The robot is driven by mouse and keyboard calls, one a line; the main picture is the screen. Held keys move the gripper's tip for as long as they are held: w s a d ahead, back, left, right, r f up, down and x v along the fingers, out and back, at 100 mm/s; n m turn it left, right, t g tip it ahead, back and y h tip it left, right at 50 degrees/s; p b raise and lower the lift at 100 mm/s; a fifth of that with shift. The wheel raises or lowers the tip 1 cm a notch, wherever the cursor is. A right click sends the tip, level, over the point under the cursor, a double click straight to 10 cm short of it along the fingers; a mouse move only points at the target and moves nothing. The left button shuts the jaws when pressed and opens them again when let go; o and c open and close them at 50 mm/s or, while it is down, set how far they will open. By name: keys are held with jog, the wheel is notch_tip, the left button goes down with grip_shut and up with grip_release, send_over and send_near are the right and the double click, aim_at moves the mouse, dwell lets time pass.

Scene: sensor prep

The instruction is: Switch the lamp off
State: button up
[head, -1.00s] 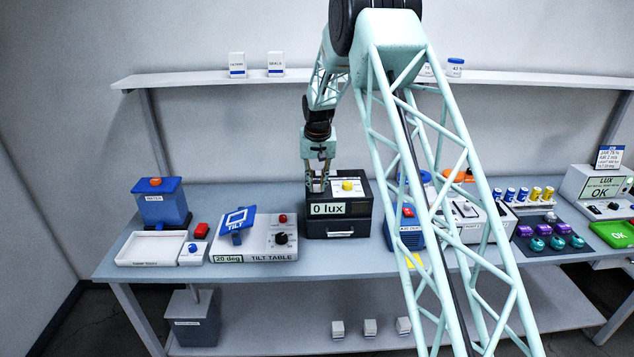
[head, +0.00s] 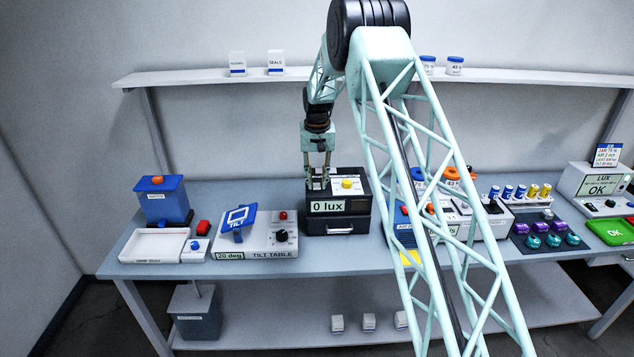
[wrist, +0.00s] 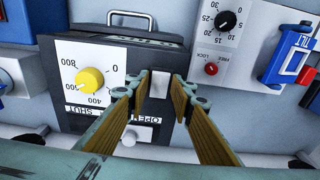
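The lamp box (head: 362,227) is a black case near the middle of the bench. Its display (head: 328,207) reads "0 lux". On top is a yellow knob (head: 347,183), also in the wrist view (wrist: 91,80), on a white dial marked 0 to 800; its pointer is unclear. My gripper (head: 318,188) is over the left part of the box top. In the wrist view my gripper (wrist: 160,95) is open, its fingers apart on either side of a small white block (wrist: 159,84); contact is unclear.
The tilt table (head: 257,240), with a blue tilting plate (head: 238,219), stands close to the left of the box. A white tray (head: 128,246) is farther left. A blue device (head: 402,232) is close on the right, partly behind my arm. A shelf (head: 200,78) runs behind.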

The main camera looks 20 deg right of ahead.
aim_at(317, 188)
jog(key=shift+o, duration=1.3)
jog(key=shift+r, duration=0.1)
notch_tip(317, 188, up, 12)
jog(key=s, duration=0.1)
jog(key=shift+s+a, duration=0.1)
